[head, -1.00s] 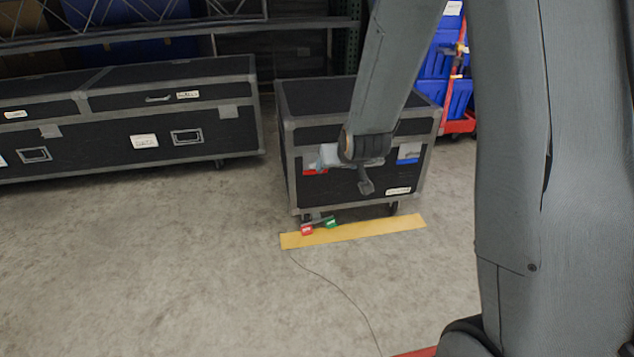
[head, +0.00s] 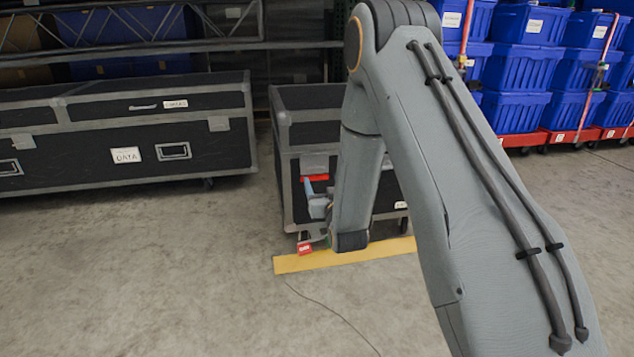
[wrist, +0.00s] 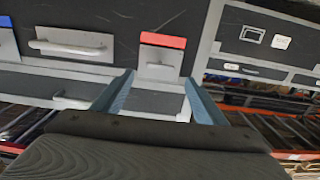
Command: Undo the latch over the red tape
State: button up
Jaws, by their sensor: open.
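The black case (head: 300,98) with grey metal edges stands in front of me. Red tape (head: 315,178) shows on its front at the left, below a grey latch plate (head: 314,163). In the wrist view the picture is turned over, so the red tape (wrist: 163,40) lies above the latch (wrist: 160,66). My gripper (wrist: 163,92) is open, with a blue-grey finger on either side of the latch area. Contact cannot be told. In the head view my gripper (head: 318,200) is just below the tape, partly hidden by my arm.
Blue tape (wrist: 8,40) and a case handle (wrist: 70,47) lie to the left in the wrist view. A long black case (head: 110,130) stands left, and stacked blue totes (head: 525,68) stand right. A yellow floor strip (head: 350,256) and red tag (head: 305,248) lie below.

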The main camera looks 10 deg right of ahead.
aim_at(317, 170)
jog(key=shift+w+b, duration=1.75)
jog(key=shift+w, duration=2.15)
jog(key=c, duration=1.1)
jog(key=shift+o, duration=0.2)
